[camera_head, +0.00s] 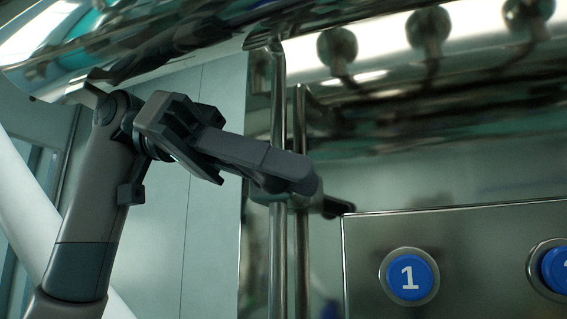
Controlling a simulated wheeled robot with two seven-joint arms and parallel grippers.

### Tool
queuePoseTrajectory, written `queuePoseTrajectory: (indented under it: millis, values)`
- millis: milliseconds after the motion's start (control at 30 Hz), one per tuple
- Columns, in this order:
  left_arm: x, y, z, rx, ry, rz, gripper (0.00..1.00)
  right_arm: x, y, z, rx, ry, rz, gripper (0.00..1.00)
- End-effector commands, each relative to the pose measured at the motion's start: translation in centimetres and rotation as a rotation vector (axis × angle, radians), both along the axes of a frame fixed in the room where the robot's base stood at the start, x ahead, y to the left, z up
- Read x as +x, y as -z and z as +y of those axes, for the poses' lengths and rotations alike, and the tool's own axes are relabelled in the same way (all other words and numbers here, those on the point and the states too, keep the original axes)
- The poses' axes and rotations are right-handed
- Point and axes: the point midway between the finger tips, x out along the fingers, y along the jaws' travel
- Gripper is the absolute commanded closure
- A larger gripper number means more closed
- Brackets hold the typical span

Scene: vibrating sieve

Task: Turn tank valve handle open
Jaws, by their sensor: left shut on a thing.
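The tank valve handle (268,166) is a dark grey lever with a rounded right end. It slants down to the right in front of two shiny vertical metal pipes. My left gripper (205,148) comes in from the left and is shut on the handle's left end. The jaws cover that end. How the handle joins the valve is hidden behind its rounded end. A small dark piece (338,207) shows just right of that end, and I cannot tell whether it is part of the valve or a reflection. My right gripper is not in view.
The shiny metal tank (440,60) overhangs the top. A metal panel (465,240) at the lower right carries a round blue button marked 1 (409,278) and another blue button (556,270) cut by the right edge. The vertical pipes (278,240) stand left of the panel.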

Motion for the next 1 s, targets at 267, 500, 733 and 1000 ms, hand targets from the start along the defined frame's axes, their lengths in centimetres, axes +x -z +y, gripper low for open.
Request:
queuePoseTrajectory:
  millis: [267, 500, 733, 1000]
  values:
    - [0.0, -0.1, 0.0, -0.002, 0.001, 0.0, 0.72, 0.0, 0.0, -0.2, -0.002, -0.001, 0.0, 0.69]
    - [0.0, 0.0, 0.0, -0.002, 0.001, 0.0, 0.64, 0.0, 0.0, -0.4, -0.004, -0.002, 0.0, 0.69]
    - [0.0, 0.0, 0.0, -0.002, 0.001, 0.0, 0.64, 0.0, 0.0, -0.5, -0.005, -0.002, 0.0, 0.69]
    - [0.2, -0.1, 0.8, -0.003, 0.0, 0.0, 0.64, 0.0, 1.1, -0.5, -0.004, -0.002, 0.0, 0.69]
